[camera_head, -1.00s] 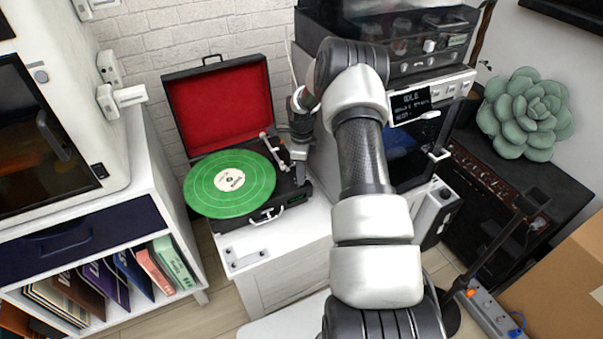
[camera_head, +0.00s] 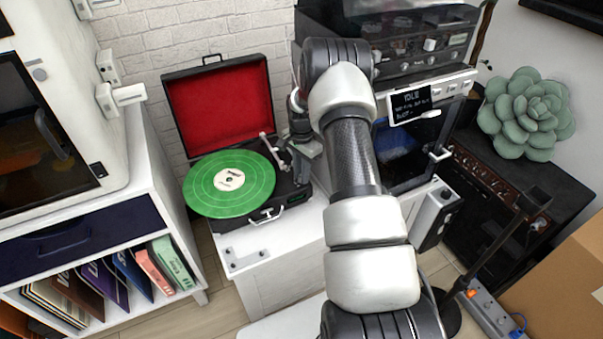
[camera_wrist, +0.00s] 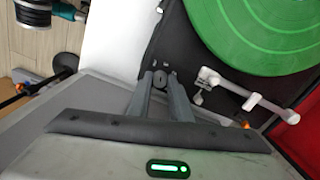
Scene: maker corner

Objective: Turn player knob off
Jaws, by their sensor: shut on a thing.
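The player is an open suitcase turntable with a red-lined lid (camera_head: 218,108) and a green record (camera_head: 230,182) on its platter. In the wrist view the record (camera_wrist: 262,30) fills the top right, with the white tonearm (camera_wrist: 245,95) beside it. My gripper (camera_head: 303,172) is at the deck's right side. In the wrist view my gripper (camera_wrist: 160,78) has its two grey fingers pointing at the deck, one on each side of the small dark player knob (camera_wrist: 161,76). The fingers are shut on the knob; its marking cannot be read.
The player stands on a white cabinet (camera_head: 250,262). Right of it is a machine with a display (camera_head: 411,104) and a dark door. A green succulent (camera_head: 525,112) sits on a black amplifier (camera_head: 490,200). A white shelf with record sleeves (camera_head: 130,270) stands left.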

